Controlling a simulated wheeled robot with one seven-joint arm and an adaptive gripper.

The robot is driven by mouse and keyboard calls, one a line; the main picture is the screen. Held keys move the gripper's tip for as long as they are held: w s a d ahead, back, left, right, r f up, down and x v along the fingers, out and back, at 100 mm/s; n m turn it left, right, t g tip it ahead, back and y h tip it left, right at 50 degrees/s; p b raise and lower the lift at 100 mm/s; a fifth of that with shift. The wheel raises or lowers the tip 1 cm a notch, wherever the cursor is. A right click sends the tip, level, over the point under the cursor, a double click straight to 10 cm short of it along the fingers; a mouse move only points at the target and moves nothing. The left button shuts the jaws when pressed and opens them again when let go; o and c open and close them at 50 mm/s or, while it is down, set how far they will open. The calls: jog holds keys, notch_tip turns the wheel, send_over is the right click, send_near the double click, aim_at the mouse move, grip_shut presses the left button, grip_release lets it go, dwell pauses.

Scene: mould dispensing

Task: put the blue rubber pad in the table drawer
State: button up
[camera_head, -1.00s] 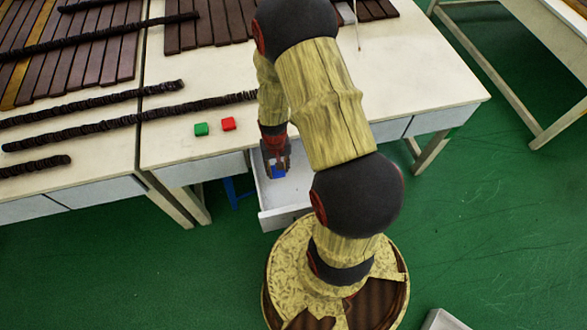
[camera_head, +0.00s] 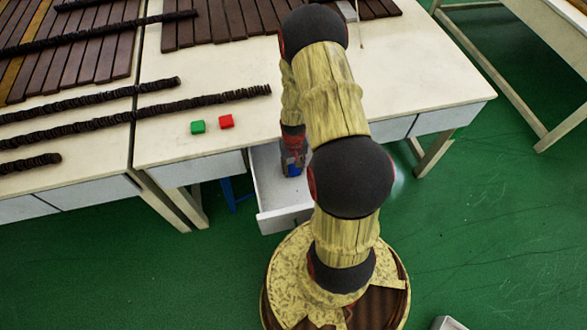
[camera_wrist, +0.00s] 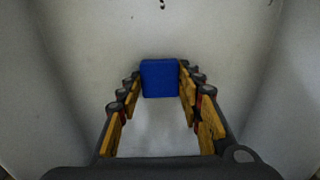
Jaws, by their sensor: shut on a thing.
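The blue rubber pad (camera_wrist: 160,78) is a small blue block between my fingertips in the wrist view. My gripper (camera_wrist: 160,84) is shut on it, with a finger against each side. In the head view my gripper (camera_head: 293,166) points down over the open table drawer (camera_head: 271,190), and a bit of the blue pad (camera_head: 292,170) shows at its tip. The drawer is white and pulled out from under the table. In the wrist view its pale floor and walls surround the pad. I cannot tell whether the pad touches the drawer floor.
Rows of dark discs and dark brown slats lie farther back. The drawer appears otherwise empty.

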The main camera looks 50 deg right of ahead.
jog(key=shift+r, duration=0.15)
jog(key=shift+f, duration=0.25)
jog(key=o, duration=1.1)
jog(key=shift+r, duration=0.1)
